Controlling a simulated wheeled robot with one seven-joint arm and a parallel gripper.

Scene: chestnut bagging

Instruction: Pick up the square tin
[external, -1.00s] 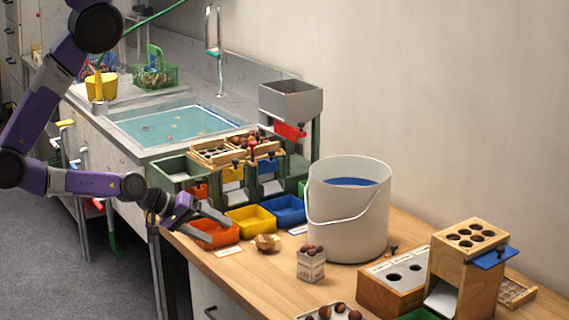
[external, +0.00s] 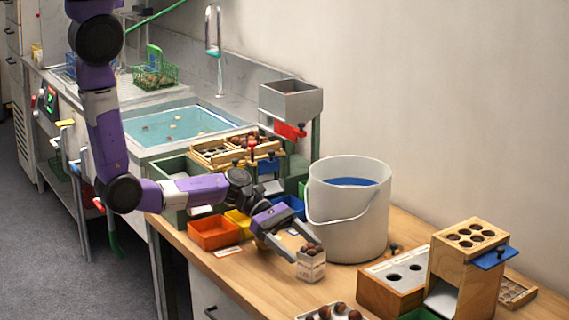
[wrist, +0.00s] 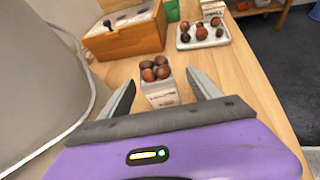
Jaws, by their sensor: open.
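The square tin (external: 311,268) is a small pale printed box filled with several brown chestnuts. It stands upright on the wooden counter, in front of the white bucket. In the wrist view the tin (wrist: 161,93) lies ahead, between the lines of the two fingers. My gripper (external: 302,252) is open and low over the counter, its fingers reaching toward the tin. In the wrist view my gripper (wrist: 163,88) has one finger on each side of the tin's near part, with gaps showing. I cannot tell whether either finger touches it.
The white bucket (external: 345,215) stands close behind the tin. A wooden box with holes (external: 385,290) is to the right. A tray of chestnuts (wrist: 204,36) lies beyond the tin. Orange (external: 213,233) and blue bins (external: 289,205) stand at the left.

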